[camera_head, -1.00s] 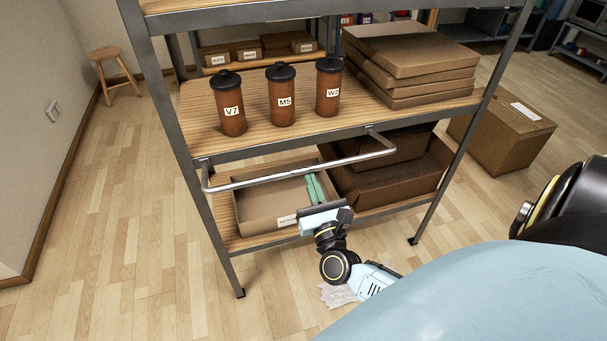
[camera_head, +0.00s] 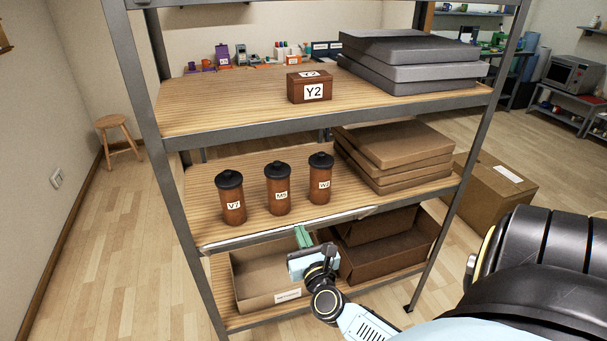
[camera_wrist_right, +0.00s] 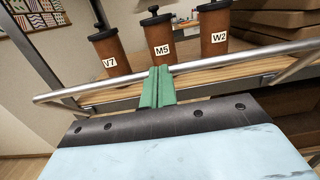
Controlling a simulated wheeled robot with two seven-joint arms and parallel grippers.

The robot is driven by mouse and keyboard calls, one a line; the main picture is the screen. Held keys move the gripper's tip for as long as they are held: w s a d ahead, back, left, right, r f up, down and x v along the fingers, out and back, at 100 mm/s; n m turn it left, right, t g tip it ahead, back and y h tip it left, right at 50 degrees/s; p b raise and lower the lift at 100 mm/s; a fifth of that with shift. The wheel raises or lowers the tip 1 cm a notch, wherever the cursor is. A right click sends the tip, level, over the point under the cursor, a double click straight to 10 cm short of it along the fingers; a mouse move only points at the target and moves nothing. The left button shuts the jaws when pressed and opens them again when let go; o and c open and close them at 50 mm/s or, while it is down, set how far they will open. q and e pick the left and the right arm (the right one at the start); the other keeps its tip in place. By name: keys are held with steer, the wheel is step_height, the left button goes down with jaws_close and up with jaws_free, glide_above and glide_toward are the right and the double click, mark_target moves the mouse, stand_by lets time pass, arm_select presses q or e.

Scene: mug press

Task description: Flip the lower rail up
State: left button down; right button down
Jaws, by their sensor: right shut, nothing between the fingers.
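The lower rail (camera_head: 290,229) is a thin silver bar at the front of the middle shelf. In the head view it lines up closely with the shelf's front edge. In the right wrist view the rail (camera_wrist_right: 110,86) crosses in front of the shelf, its side arms running back to it. My right gripper (camera_head: 303,236) is shut and empty, its green fingers pointing up at the rail. In the wrist view the fingers (camera_wrist_right: 157,86) overlap the rail near its middle; whether they touch it is hard to tell. My left gripper is not in view.
Three brown canisters, V7 (camera_head: 232,203), M5 (camera_head: 278,193) and W2 (camera_head: 320,183), stand on the middle shelf behind the rail. Flat boxes (camera_head: 395,150) are stacked to their right. An open carton (camera_head: 258,292) sits on the bottom shelf below my gripper.

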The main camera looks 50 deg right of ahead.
steer(key=w+d+r, duration=0.2)
steer(key=w+r, duration=0.1)
steer(key=w, duration=0.2)
steer(key=shift+d+r, duration=0.25)
steer(key=shift+d, duration=0.05)
steer(key=shift+w, duration=0.1)
stand_by(0.9)
steer(key=f+b, duration=0.3)
steer(key=s+f+b, duration=0.1)
steer(key=f, duration=0.1)
steer(key=shift+s+a+f+b, duration=0.1)
steer(key=shift+a+b, duration=0.2)
steer(key=s+a+f+b, duration=0.3)
steer(key=s+f, duration=0.1)
steer(key=s, duration=0.2)
steer(key=shift+s+a+f+b, duration=0.25)
steer(key=shift+s+b, duration=0.05)
steer(key=shift+b, duration=0.1)
